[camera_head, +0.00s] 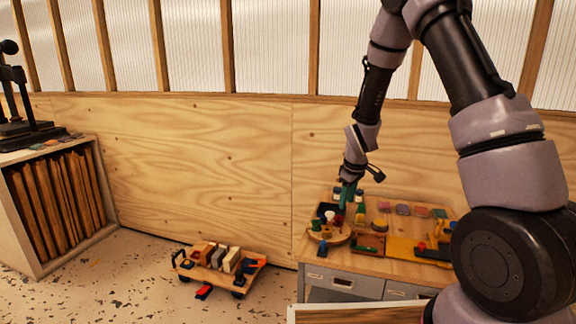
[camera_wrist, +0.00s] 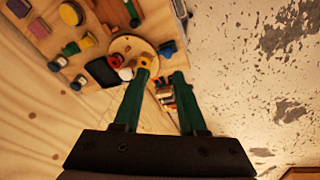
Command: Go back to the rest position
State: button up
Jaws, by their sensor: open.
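My gripper (camera_head: 348,195) hangs over the left part of a wooden workbench (camera_head: 318,262), with its green fingers pointing down. In the wrist view the two green fingers of my gripper (camera_wrist: 160,80) are apart, with nothing held between them. Below them is a round wooden board (camera_wrist: 120,46) with small red, yellow and white items on it. The round board also shows in the head view (camera_head: 338,238), just under the fingers. I cannot tell the exact gap between fingertips and items.
Small coloured items and a yellow tray (camera_head: 402,248) cover the bench top. A wooden cart (camera_head: 218,268) with blocks stands on the floor to the left. A shelf (camera_head: 60,205) with upright boards is at the far left. Plywood wall stands close behind the bench.

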jog(key=s+d+r+m+t, duration=0.1)
jog(key=s+r+m, duration=0.15)
jog(key=r, duration=0.55)
jog(key=s+d+r+m+y, duration=0.15)
jog(key=s+r, duration=0.25)
jog(key=r, duration=0.4)
jog(key=s+d+r+m+t+h, duration=0.1)
jog(key=s+r+m, duration=0.25)
jog(key=r, duration=0.45)
jog(key=s+d+r+m+t, duration=0.1)
jog(key=s+r+m, duration=0.1)
jog(key=s+r, duration=0.3)
jog(key=s+d+r+m+t+y, duration=0.1)
jog(key=s+r+m, duration=0.2)
jog(key=s, duration=0.9)
notch_tip(320, 180, up, 2)
jog(key=shift+s, duration=0.2)
jog(key=shift+m, duration=0.25)
